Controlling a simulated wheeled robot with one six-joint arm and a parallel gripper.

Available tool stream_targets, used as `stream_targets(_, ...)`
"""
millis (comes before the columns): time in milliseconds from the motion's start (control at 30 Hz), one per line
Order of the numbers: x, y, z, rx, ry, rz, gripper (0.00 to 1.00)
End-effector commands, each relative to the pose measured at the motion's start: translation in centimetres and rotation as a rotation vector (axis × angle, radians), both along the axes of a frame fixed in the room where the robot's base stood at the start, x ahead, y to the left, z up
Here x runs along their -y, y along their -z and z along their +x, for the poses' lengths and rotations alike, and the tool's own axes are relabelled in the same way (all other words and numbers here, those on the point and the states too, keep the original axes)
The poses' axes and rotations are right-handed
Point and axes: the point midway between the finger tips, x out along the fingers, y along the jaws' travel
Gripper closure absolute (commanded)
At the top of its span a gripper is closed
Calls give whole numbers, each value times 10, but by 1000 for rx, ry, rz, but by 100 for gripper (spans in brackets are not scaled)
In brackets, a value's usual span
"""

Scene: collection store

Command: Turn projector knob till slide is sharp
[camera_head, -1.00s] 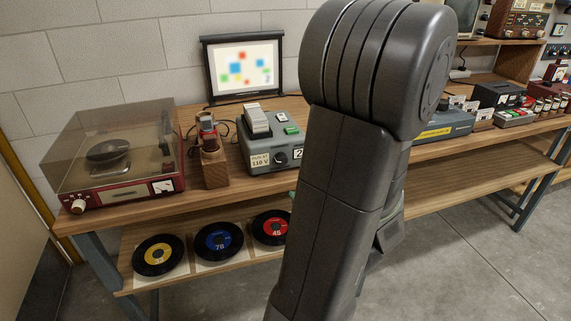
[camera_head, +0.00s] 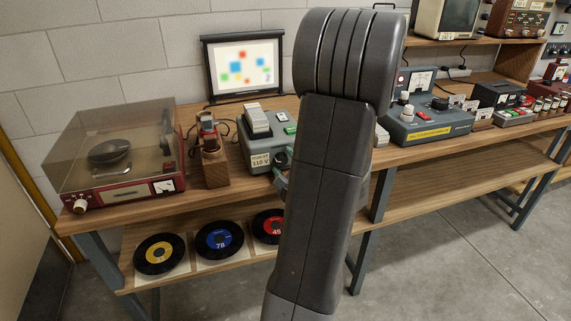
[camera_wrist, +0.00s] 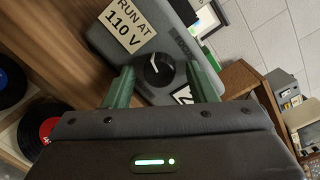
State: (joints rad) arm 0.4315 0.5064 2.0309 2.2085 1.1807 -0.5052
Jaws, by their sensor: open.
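The grey slide projector (camera_head: 258,153) stands on the upper shelf, its right side hidden behind my arm in the head view. In the wrist view its front panel (camera_wrist: 107,44) shows a "RUN AT 110 V" label and a black round knob (camera_wrist: 158,69) with a white pointer mark. My gripper (camera_wrist: 161,84) is open, its two green fingers on either side of the knob with gaps visible. I cannot tell how far the fingertips are from the panel. The projection screen (camera_head: 243,64) shows blurred coloured squares on white.
A record player (camera_head: 120,155) with a clear lid stands at the left. A wooden block (camera_head: 212,166) holding small items stands between it and the projector. Records (camera_head: 219,240) lie on the lower shelf. A grey instrument (camera_head: 428,124) stands right of my arm.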

Motion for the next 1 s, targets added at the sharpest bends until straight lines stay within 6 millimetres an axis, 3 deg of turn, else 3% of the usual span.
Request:
stream_targets(133, 0, 0, 0, 0, 0, 0, 48)
stream_targets(367, 0, 0, 0, 0, 0, 0, 93)
stream_targets(567, 0, 2, 0, -9, -1, 29, 93)
stream_targets(1000, 0, 2, -1, -102, 0, 314, 93)
